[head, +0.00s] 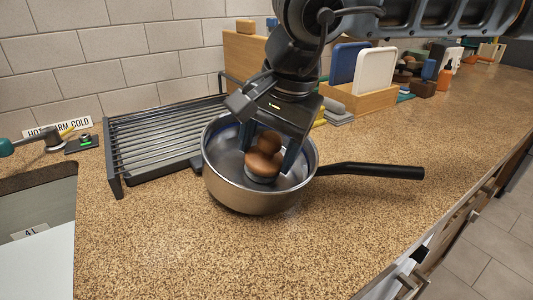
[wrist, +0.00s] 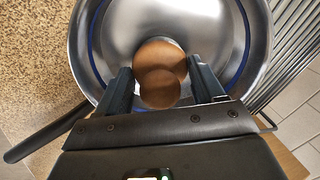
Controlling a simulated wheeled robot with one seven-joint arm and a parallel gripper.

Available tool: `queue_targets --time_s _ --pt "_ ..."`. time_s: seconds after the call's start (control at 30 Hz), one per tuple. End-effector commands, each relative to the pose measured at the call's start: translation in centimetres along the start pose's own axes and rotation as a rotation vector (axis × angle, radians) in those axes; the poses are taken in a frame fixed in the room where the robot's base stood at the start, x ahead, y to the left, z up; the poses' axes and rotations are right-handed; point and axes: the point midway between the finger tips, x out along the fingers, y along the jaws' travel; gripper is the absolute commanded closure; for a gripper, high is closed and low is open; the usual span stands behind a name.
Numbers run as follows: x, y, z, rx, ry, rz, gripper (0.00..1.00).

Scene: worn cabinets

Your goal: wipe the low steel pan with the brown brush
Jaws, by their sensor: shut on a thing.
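The low steel pan (head: 262,202) stands upright on the speckled counter, its black handle pointing right. It also shows in the wrist view (wrist: 232,22), with a blue line round its inner wall. The brown brush (head: 264,162) has a round wooden knob and body over a grey base, and is inside the pan. In the wrist view the brush (wrist: 160,85) sits between the two fingers. My gripper (head: 268,165) reaches down into the pan and is shut on the brush. Whether the brush's underside touches the pan floor is hard to tell.
A metal drying rack (head: 160,140) stands just left of and behind the pan. A sink (head: 40,230) with a tap is at the far left. A wooden holder with boards (head: 372,75) stands behind at right. The counter in front of the pan is clear.

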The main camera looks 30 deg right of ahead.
Motion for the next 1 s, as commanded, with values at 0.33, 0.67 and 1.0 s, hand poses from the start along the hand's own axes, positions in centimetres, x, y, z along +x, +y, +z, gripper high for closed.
queue_targets --time_s 0.33,0.67,1.0 --pt "0.1 0.2 0.8 -0.003 0.0 0.0 0.56" --pt "0.1 0.5 1.9 -0.002 0.0 0.0 0.56" --pt "0.2 0.8 2.9 -0.001 -0.002 0.002 0.56"
